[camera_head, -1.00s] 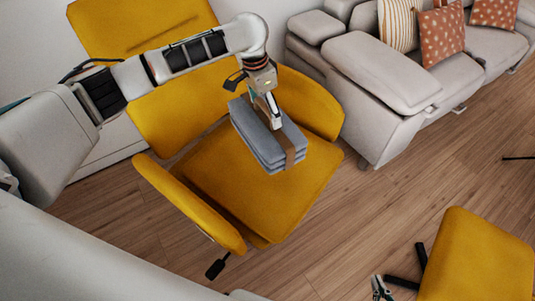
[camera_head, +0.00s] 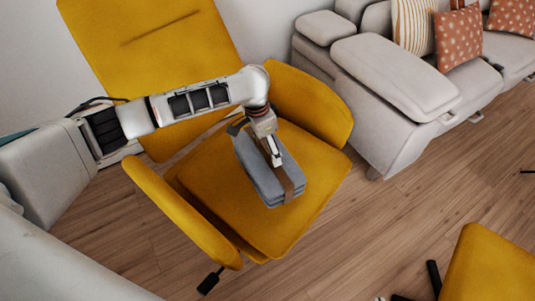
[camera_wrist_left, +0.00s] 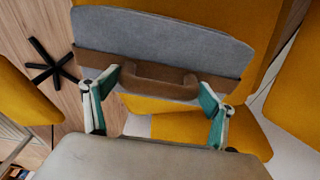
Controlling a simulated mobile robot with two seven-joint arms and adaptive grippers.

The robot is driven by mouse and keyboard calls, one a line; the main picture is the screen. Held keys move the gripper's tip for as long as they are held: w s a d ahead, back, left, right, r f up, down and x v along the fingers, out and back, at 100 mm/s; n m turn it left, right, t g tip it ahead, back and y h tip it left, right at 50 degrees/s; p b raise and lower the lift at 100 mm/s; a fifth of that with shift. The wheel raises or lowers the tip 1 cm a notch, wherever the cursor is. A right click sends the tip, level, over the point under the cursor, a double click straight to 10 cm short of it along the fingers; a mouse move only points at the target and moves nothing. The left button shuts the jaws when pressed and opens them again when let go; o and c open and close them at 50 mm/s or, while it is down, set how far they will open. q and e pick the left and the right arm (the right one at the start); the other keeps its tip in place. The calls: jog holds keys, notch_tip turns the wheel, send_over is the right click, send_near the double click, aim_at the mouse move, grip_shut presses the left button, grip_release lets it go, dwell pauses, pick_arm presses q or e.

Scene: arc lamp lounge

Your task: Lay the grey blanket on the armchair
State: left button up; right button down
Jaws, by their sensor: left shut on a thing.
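The grey blanket (camera_head: 258,172) is a folded stack with a brown strap, over the seat of the yellow armchair (camera_head: 205,185). My left gripper (camera_head: 275,160) is shut on the strapped blanket from above. In the left wrist view the blanket (camera_wrist_left: 160,45) and its brown strap handle (camera_wrist_left: 160,80) lie between the green-padded fingers of the left gripper (camera_wrist_left: 157,98). I cannot tell whether the blanket's underside touches the seat. Only a sliver of my right gripper seems to show at the bottom edge of the head view.
The armchair's armrests (camera_head: 310,100) flank the seat. A pale sofa (camera_head: 385,85) with striped and dotted cushions stands at the right. A yellow footstool (camera_head: 490,265) is at the lower right. Open wooden floor (camera_head: 365,225) lies between them.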

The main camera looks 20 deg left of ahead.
aim_at(266, 154)
pick_arm(q)
notch_tip(266, 154, down, 4)
jog(key=shift+s+r+b, duration=0.1)
jog(key=shift+b, duration=0.45)
jog(key=shift+o, duration=0.2)
jog(key=shift+f, duration=0.25)
jog(key=shift+r, duration=0.25)
jog(key=shift+c, duration=0.2)
jog(key=o, duration=2.1)
jog(key=shift+f, duration=0.2)
pick_arm(e)
jog(key=shift+w+a, duration=0.1)
jog(key=shift+a, duration=0.05)
jog(key=shift+f, duration=0.1)
